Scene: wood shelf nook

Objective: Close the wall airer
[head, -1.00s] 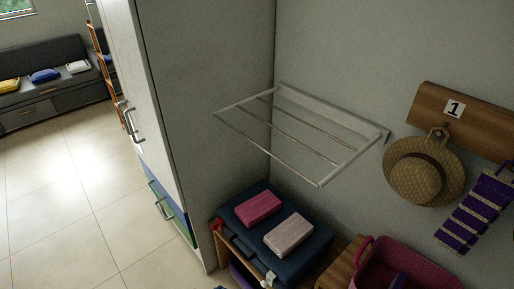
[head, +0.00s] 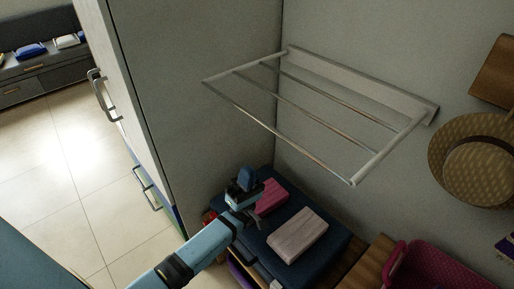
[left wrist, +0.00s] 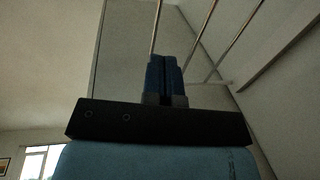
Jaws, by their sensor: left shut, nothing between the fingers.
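The wall airer (head: 318,108) is a white frame with several thin rails, folded out from the wall above the bench. Its front bar (head: 275,132) faces me and its back plate (head: 360,80) is on the wall. My left gripper (head: 246,178) is below the airer's front left part, apart from it, with its fingers pointing up. In the left wrist view its blue fingers (left wrist: 165,75) are together with nothing between them, and the airer's rails (left wrist: 197,35) show beyond them. My right gripper is not in view.
A tall cabinet (head: 190,90) stands close on the airer's left. Below are a dark blue case (head: 330,240) with a pink bundle (head: 272,196) and a pale pink bundle (head: 298,236), and a magenta basket (head: 435,270). A straw hat (head: 478,165) hangs at right.

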